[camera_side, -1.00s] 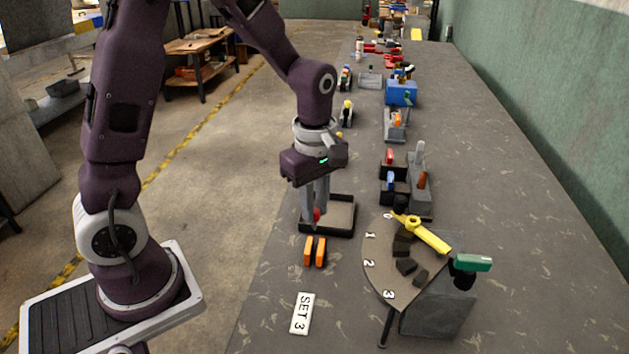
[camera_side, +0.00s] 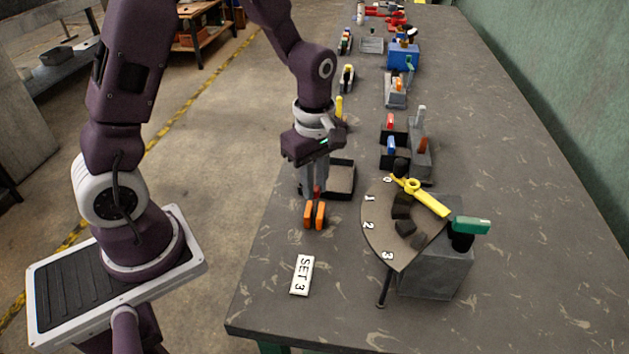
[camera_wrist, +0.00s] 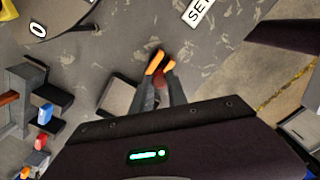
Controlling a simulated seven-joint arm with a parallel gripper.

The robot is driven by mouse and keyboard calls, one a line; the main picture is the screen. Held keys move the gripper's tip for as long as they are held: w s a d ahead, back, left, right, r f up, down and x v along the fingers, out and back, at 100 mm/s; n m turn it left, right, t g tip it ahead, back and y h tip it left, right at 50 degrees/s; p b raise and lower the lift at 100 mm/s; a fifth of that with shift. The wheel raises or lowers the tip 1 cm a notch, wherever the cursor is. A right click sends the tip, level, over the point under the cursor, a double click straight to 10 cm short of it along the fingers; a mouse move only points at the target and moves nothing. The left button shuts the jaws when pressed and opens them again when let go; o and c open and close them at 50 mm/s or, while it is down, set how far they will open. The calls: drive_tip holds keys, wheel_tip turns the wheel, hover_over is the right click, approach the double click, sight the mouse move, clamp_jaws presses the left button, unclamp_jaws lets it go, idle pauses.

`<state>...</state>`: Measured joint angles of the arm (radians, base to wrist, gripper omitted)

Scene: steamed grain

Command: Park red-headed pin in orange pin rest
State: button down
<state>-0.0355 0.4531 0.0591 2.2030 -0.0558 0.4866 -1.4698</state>
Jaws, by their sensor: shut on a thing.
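The orange pin rest (camera_side: 314,215) is a pair of upright orange blocks with a narrow slot between them, standing on the grey table. It also shows in the wrist view (camera_wrist: 154,62), just beyond my fingertips. My gripper (camera_side: 313,189) points down and is shut on the red-headed pin (camera_side: 317,192), right at the far side of the rest. The pin's red head shows between the fingers in the wrist view (camera_wrist: 160,83). The pin's lower part is hidden, so I cannot tell whether it touches the rest or sits in the slot.
A shallow dark-rimmed tray (camera_side: 341,197) lies just behind and right of the rest. A numbered dial plate with a yellow lever (camera_side: 428,198) stands to the right. A "SET 3" label (camera_side: 302,275) lies in front, with bare table around it.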

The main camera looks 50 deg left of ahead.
drive_tip(key=shift+f, duration=0.45)
drive_tip(key=shift+f, duration=1.1)
idle(0.6)
drive_tip(key=c, duration=1.2)
unclamp_jaws()
drive_tip(key=shift+c, duration=0.2)
wheel_tip(320, 180, up, 7)
drive_tip(key=shift+r, duration=0.1)
